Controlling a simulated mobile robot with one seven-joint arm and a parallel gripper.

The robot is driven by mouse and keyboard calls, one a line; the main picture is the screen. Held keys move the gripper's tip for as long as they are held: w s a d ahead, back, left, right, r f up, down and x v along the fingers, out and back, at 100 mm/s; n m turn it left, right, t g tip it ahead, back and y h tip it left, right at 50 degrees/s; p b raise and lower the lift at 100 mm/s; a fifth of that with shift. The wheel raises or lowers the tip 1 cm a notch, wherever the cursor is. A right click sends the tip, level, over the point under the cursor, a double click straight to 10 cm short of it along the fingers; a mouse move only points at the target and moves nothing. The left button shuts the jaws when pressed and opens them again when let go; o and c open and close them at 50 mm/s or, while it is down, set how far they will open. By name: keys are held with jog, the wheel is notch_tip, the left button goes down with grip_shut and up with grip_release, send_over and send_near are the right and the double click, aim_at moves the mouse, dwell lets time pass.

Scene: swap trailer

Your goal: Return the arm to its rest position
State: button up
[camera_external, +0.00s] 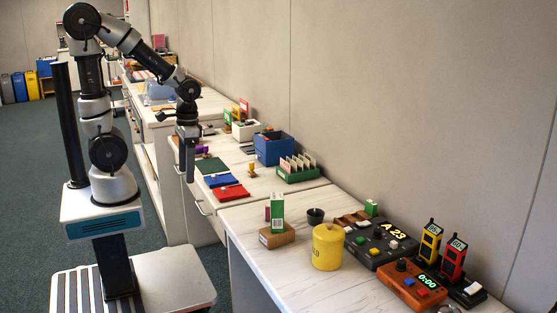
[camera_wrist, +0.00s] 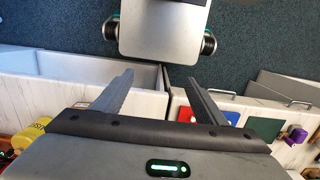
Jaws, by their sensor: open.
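My arm rises from its base and bends over at the elbow, with the forearm reaching right and down. My gripper (camera_external: 188,160) hangs pointing down beside the front edge of the white counter (camera_external: 226,188), above the floor side. In the wrist view my gripper (camera_wrist: 160,80) has its two fingers spread apart with nothing between them. Beyond the fingers the wrist view shows the counter's edge, the carpet and a part of my own base. No object is held.
On the counter lie a red mat (camera_external: 230,192), a blue mat (camera_external: 221,180) and a green mat (camera_external: 211,165). A blue bin (camera_external: 273,150) and a green card rack (camera_external: 297,174) stand behind. A yellow canister (camera_external: 327,247) stands on the nearer counter. The carpet (camera_external: 38,190) left of my base is clear.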

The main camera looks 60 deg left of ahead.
notch_tip(320, 180, up, 30)
jog(key=w+t+p, duration=0.2)
jog(key=t+p, duration=0.4)
jog(key=p, duration=0.8)
jog(key=shift+f+t, duration=0.15)
jog(key=shift+t, duration=0.25)
